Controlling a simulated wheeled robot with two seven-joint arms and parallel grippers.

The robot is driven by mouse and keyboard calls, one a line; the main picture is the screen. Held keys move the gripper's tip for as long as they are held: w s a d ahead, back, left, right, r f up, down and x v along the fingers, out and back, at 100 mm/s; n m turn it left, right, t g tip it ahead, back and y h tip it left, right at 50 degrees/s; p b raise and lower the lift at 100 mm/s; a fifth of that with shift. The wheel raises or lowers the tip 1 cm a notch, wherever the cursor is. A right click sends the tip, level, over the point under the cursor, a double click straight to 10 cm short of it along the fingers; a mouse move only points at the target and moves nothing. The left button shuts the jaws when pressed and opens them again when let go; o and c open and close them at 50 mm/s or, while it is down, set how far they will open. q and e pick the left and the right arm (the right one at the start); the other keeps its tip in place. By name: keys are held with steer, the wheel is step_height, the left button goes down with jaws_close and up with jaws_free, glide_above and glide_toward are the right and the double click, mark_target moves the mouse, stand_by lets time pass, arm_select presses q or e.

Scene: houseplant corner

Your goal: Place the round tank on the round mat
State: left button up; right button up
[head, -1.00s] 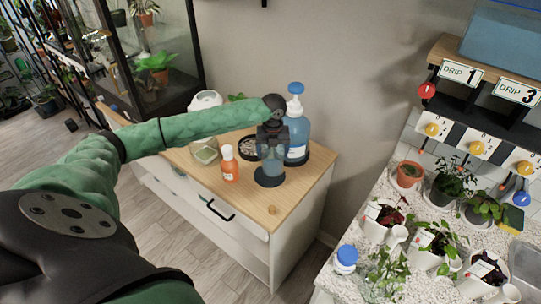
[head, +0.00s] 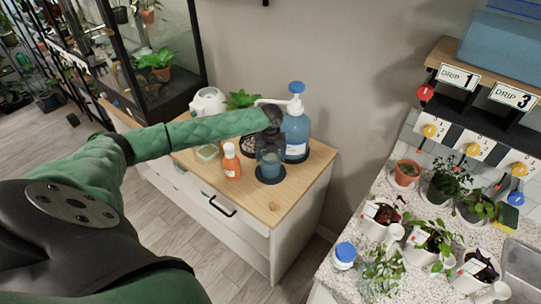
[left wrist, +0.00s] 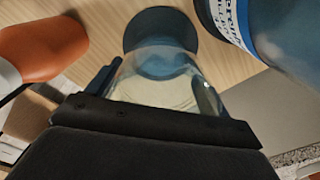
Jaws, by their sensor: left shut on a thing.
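The round tank (head: 270,169) is clear with a bluish tint. My left gripper (head: 269,153) is shut on its upper part, from above. The tank looks upright over the dark blue round mat (head: 272,181) on the wooden cabinet top; the mat's edge shows around its base. In the left wrist view the tank (left wrist: 158,88) sits between the fingers (left wrist: 155,98), and the mat (left wrist: 160,22) shows beyond its far end. I cannot tell whether the base touches the mat. My right gripper is out of view.
An orange bottle (head: 231,163) stands close left of the tank, and a blue pump bottle (head: 296,130) close behind right. A small green-filled dish (head: 207,152) and a white watering can (head: 206,103) are further left. The cabinet's front right is mostly clear, with a small cork-coloured piece (head: 273,207).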

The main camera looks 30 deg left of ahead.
arm_select(q)
steer(key=shift+f, duration=0.1)
steer(key=o, duration=1.1)
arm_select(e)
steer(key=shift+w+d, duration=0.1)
arm_select(q)
steer(key=shift+r, duration=0.3)
steer(key=shift+r+b, duration=1.95)
steer(key=shift+r, duration=3.9)
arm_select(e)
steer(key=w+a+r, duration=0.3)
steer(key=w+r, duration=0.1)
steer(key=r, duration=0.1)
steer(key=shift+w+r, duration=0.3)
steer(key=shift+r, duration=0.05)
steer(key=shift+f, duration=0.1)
